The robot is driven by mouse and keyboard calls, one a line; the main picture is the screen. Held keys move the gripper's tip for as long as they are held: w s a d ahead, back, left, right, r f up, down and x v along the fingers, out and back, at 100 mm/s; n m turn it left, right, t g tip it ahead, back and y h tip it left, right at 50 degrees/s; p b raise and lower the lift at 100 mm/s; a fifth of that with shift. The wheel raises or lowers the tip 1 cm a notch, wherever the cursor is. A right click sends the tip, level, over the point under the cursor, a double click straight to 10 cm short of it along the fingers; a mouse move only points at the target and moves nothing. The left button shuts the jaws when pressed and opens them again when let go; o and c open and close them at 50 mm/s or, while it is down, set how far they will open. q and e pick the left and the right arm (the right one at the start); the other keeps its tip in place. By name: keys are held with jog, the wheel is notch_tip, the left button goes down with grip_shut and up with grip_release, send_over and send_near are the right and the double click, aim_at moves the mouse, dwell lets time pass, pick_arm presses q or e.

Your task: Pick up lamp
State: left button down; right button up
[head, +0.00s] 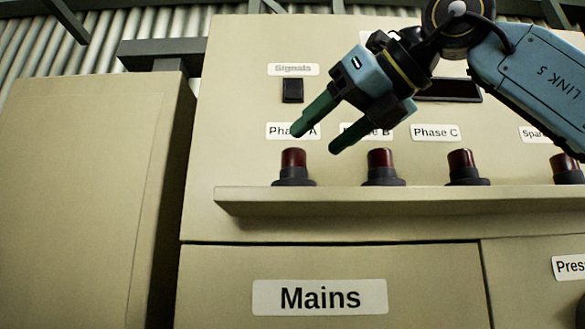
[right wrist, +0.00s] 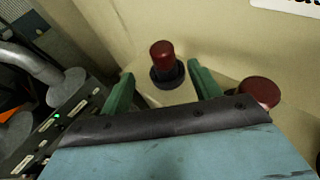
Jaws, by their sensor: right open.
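Several dark red lamps with black bases stand in a row on the cabinet's ledge in the head view: one under the label Phase A (head: 294,163), one under Phase B (head: 381,165), one under Phase C (head: 461,165) and one at the right edge (head: 566,167). My right gripper (head: 316,140) is open and empty, its green fingers pointing down-left just above and right of the Phase A lamp. In the right wrist view, one red lamp (right wrist: 163,56) shows upright beyond and between the open fingertips. Another lamp (right wrist: 258,92) is partly hidden at the gripper's right. My left gripper is out of view.
The beige ledge (head: 400,204) juts out under the lamps. A cabinet panel labelled Mains (head: 320,297) is below, and a black switch (head: 292,90) is above. A plain beige cabinet (head: 70,180) stands at left. A grey pipe (right wrist: 30,62) shows in the wrist view.

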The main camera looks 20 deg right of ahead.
aim_at(304, 153)
jog(key=shift+x, duration=0.75)
jog(key=shift+w+a, duration=0.1)
jog(key=shift+w, duration=0.2)
jog(key=shift+w+a+f+p, duration=0.2)
jog(key=shift+w+a+p, duration=0.05)
jog(key=shift+w+p, duration=0.25)
jog(key=p+x, duration=0.1)
jog(key=x, duration=0.3)
jog(key=shift+d, duration=0.2)
jog(key=shift+w+a, duration=0.1)
jog(key=shift+w, duration=0.15)
jog(key=shift+s, duration=0.15)
jog(key=shift+c, duration=0.4)
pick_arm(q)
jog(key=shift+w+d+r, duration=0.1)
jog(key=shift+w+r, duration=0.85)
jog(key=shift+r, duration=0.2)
pick_arm(e)
jog(key=c, duration=1)
